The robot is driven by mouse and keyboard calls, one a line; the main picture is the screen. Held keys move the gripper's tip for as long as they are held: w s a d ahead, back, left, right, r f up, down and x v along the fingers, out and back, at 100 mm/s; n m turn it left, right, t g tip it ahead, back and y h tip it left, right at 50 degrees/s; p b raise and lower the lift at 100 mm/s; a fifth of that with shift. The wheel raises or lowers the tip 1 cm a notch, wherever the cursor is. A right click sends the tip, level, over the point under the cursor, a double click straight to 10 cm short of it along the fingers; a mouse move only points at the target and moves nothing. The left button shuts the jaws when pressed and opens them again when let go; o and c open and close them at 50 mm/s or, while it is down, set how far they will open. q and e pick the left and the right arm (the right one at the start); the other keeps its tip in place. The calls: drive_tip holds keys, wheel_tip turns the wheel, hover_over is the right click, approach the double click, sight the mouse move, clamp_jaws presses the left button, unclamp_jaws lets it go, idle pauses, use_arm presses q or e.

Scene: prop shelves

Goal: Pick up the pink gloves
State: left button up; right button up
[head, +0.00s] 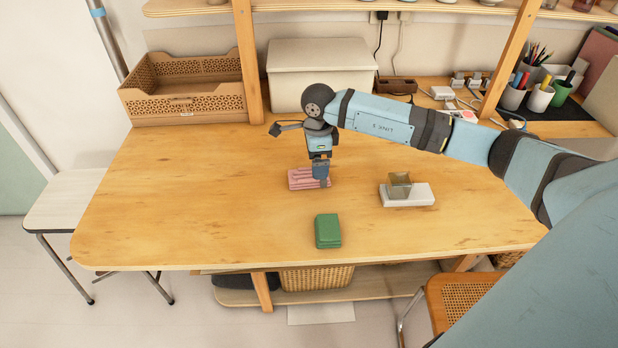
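The pink gloves (301,180) lie as a small folded stack on the middle of the wooden table. My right arm comes in from the right, and its gripper (321,180) points down at the right part of the gloves. The fingers overlap the gloves in this view and hide part of them. I cannot tell whether the fingers touch the gloves or whether they are open or shut. My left gripper is not in view.
A green folded stack (328,231) lies nearer the front edge. A white block with a small metallic box (399,186) sits to the right. A cardboard crate (184,86), a white lidded box (320,72) and pen cups (540,97) line the back. The table's left side is clear.

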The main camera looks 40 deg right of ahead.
sight(309, 177)
drive_tip(key=f, duration=0.5)
drive_tip(key=shift+w+a+f, duration=0.1)
drive_tip(key=shift+w+a, duration=0.1)
drive_tip(key=shift+a, duration=0.05)
drive_tip(key=c, duration=1)
